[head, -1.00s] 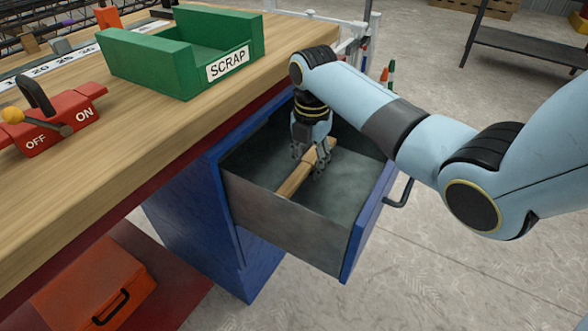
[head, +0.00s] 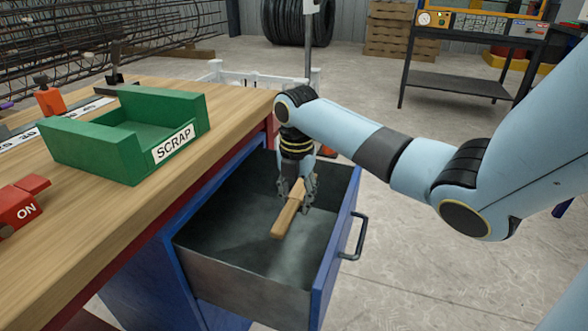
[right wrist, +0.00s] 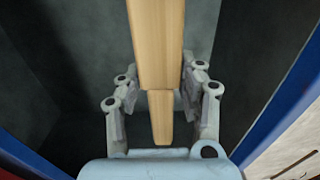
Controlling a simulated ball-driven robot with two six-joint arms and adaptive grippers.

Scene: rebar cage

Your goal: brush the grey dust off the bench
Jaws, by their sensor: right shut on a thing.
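A brush-like wooden piece (head: 287,214) with a long pale handle is in the open blue drawer (head: 205,268). My right gripper (head: 297,196) reaches down into the drawer and is shut on this piece. In the right wrist view the wood (right wrist: 156,45) runs between the two fingers, with a wide part and a narrower end (right wrist: 160,115). No bristles show. I cannot tell how far it is above the drawer floor. The wooden bench top (head: 200,148) is at the left; I make out no grey dust on its visible part. My left gripper is out of view.
A green SCRAP bin (head: 85,152) stands on the bench near its edge. A red ON switch (head: 22,205) is at the left edge. The drawer's front with its handle (head: 357,240) sticks out over open floor. A dark metal table (head: 470,80) stands behind.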

